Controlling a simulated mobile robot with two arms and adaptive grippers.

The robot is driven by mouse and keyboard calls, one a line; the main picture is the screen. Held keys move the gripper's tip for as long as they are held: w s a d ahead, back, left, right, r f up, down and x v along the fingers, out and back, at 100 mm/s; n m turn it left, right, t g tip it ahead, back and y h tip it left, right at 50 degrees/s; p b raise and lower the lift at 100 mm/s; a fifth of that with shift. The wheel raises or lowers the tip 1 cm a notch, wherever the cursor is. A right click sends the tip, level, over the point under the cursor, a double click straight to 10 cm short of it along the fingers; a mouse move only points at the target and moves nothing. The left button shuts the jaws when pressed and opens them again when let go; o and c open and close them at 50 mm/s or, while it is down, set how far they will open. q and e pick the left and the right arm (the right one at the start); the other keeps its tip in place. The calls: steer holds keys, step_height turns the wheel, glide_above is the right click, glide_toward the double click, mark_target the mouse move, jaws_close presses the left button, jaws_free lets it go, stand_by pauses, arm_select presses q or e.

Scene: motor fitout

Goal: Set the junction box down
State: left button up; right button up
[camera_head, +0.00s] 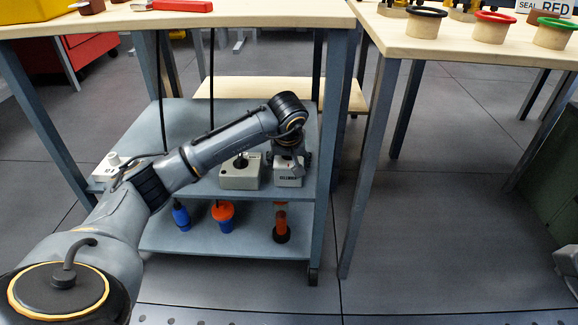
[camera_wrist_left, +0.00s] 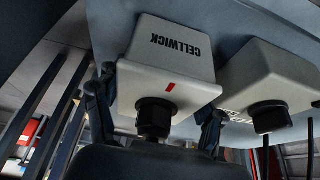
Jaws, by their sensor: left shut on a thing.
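The junction box (camera_head: 288,177) is a small pale grey box with dark lettering at the right end of the trolley's upper shelf (camera_head: 190,126). In the left wrist view the box (camera_wrist_left: 165,66) reads CELLWICK and has a red mark and a black cable gland. My left gripper (camera_head: 289,160) reaches down over it, with its fingers (camera_wrist_left: 158,118) closed on either side of the box. The box's underside is hidden, so I cannot tell whether it touches the shelf.
A similar grey box (camera_head: 240,173) with a black gland stands just left. A white part (camera_head: 108,166) sits at the shelf's left end. Blue and orange connectors (camera_head: 223,215) stand on the lower shelf. A wooden tabletop (camera_head: 240,18) overhangs, and a trolley post (camera_head: 325,120) stands close right.

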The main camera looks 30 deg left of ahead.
arm_select(q)
steer(key=o, duration=1.4)
steer(key=shift+f, duration=0.1)
steer(key=shift+o, duration=0.2)
